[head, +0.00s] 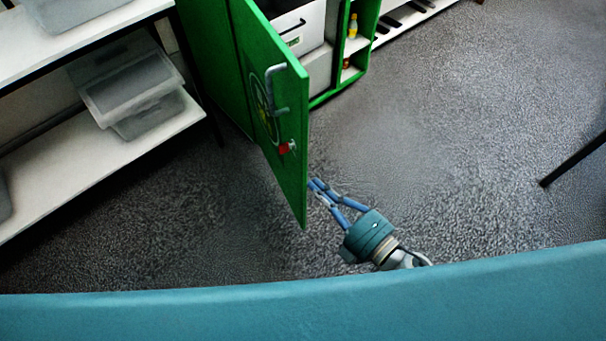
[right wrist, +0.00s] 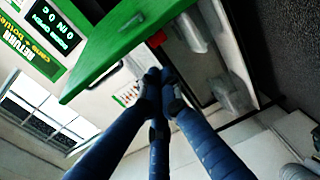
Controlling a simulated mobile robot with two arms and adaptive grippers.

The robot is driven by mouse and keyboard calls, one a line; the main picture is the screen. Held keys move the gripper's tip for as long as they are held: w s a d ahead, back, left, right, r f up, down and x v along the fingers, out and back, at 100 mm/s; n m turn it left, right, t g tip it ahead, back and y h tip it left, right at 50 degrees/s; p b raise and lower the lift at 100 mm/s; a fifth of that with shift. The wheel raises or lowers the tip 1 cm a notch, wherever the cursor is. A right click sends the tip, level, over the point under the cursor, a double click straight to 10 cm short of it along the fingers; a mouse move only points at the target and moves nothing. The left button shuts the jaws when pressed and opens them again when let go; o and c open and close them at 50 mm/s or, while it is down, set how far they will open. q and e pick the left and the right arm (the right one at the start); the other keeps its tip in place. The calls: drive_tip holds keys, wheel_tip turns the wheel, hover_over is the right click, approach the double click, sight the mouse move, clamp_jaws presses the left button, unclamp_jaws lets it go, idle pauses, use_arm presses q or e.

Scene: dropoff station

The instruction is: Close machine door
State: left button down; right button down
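The machine door (head: 258,90) is a green panel with a grey handle (head: 275,90) and a small red part, and it stands swung open from the green machine (head: 205,60). In the right wrist view the door (right wrist: 118,42) crosses the upper part of the picture. My right gripper (head: 316,186) is just right of the door's free edge, near its lower end in the head view. In the right wrist view my right gripper (right wrist: 158,85) has its blue fingertips drawn together, with nothing seen between them. Whether it touches the door I cannot tell. My left gripper is not in view.
A white shelf unit (head: 90,160) with clear plastic bins (head: 135,95) stands left of the door. Grey floor (head: 450,130) to the right is free, except for a dark leg (head: 575,160) at the edge.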

sight(300, 157)
drive_tip(key=w+a+r+n+y, duration=0.1)
drive_tip(key=w+a+r+n, duration=0.1)
drive_tip(key=w+a, duration=0.55)
drive_tip(key=shift+w+d+f, duration=0.15)
drive_tip(key=shift+w+d, duration=0.05)
drive_tip(key=shift+d, duration=0.7)
drive_tip(key=shift+w+d+f, duration=0.1)
drive_tip(key=shift+w+d, duration=0.05)
drive_tip(key=shift+d, duration=0.75)
drive_tip(key=shift+d, duration=0.15)
